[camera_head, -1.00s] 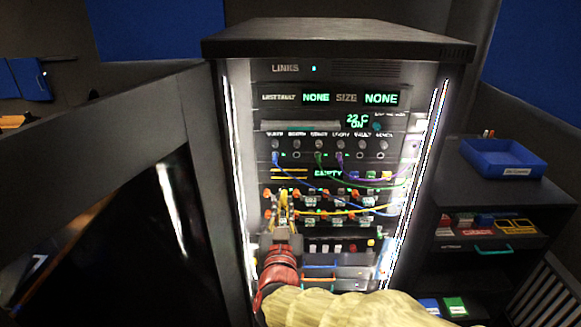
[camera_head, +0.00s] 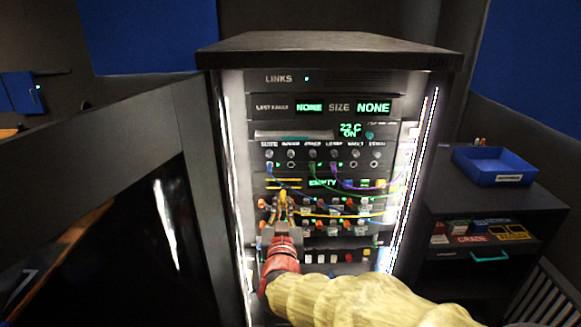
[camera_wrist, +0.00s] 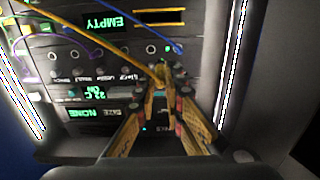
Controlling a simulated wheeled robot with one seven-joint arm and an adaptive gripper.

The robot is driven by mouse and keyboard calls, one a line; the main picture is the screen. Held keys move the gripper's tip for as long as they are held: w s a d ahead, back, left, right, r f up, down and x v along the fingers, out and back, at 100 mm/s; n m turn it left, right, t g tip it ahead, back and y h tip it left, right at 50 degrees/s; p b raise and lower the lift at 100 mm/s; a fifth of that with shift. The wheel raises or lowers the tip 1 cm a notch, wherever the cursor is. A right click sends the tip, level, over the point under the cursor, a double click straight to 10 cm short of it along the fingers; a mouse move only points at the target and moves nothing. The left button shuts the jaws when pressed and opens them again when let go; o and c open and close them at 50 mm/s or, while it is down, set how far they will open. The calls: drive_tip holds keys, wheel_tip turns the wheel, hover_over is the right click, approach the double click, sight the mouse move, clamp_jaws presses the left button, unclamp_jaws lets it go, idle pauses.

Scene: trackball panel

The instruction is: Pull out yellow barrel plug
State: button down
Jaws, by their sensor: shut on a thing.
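My gripper (camera_head: 282,212) is in front of the rack's lower-middle rows in the head view. In the wrist view its fingers (camera_wrist: 161,88) are closed together on a yellow plug (camera_wrist: 160,73). A yellow cable (camera_wrist: 100,42) runs from this plug toward the upper left of the wrist view. In the head view the yellow plug (camera_head: 283,196) shows just above my fingertips, and its cable (camera_head: 335,214) runs right across the panel. The fingers cover part of the plug. I cannot tell whether its tip is in a socket or clear of it.
The rack (camera_head: 330,78) has blue, green and purple cables plugged into its upper row (camera_head: 312,154), close to my gripper. Orange plugs (camera_head: 262,204) sit beside it. A dark panel (camera_head: 100,230) stands left; a shelf with a blue tray (camera_head: 492,166) stands right.

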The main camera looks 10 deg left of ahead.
drive_tip(key=w, duration=0.7)
drive_tip(key=shift+b, duration=0.4)
